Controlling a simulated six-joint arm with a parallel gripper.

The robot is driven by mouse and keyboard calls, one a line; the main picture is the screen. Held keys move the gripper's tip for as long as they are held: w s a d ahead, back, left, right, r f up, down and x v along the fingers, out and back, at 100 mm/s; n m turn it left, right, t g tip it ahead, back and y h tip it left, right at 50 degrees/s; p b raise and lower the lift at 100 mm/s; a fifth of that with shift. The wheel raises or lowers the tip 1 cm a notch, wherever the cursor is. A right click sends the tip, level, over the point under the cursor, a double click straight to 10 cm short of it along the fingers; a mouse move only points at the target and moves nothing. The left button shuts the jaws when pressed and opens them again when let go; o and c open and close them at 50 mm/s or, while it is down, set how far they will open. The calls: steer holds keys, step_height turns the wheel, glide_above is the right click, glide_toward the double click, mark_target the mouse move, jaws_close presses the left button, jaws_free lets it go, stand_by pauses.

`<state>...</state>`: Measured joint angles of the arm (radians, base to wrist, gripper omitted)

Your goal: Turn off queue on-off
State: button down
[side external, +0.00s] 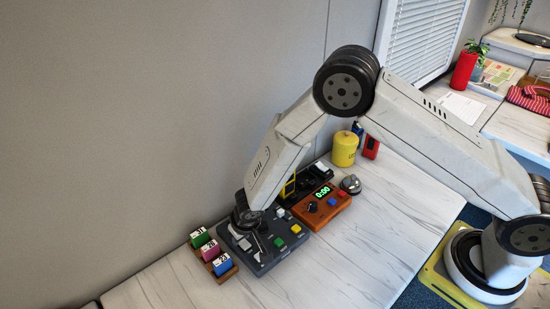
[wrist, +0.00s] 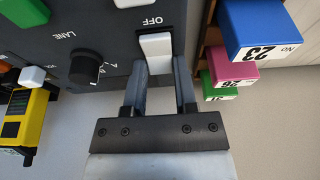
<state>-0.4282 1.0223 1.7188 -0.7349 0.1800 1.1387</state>
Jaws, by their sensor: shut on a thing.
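The dark grey control panel (side external: 262,258) lies on the table, and it fills the upper left of the wrist view (wrist: 115,40). A white switch (wrist: 155,43) stands on it beside the printed word OFF. My gripper (wrist: 162,72) is shut on this switch, with one dark finger on each side of it. In the side view my gripper (side external: 262,243) reaches down over the panel and hides part of it. A black LANE knob (wrist: 85,68) sits left of the switch. The switch's exact position is hard to tell.
A wooden rack with ticket blocks, green (side external: 199,237), pink (side external: 210,250) and blue (side external: 221,265), stands close beside the panel. An orange timer (side external: 322,206) is on its other side, near a bell (side external: 350,184) and a yellow cylinder (side external: 344,149). The table front is clear.

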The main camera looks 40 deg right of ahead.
mark_target(248, 246)
steer(key=shift+w+d, duration=0.1)
steer(key=shift+c, duration=2)
jaws_free()
steer(key=shift+r, duration=0.15)
steer(key=shift+v, duration=3.85)
steer(key=s+d+r, duration=0.6)
steer(key=s+d, duration=0.1)
steer(key=d, duration=0.2)
steer(key=s+d+r, duration=0.7)
steer(key=s+d, duration=0.1)
steer(key=d, duration=0.1)
steer(key=shift+s+d+g, duration=0.15)
steer(key=shift+s+g, duration=0.05)
steer(key=shift+g, duration=0.2)
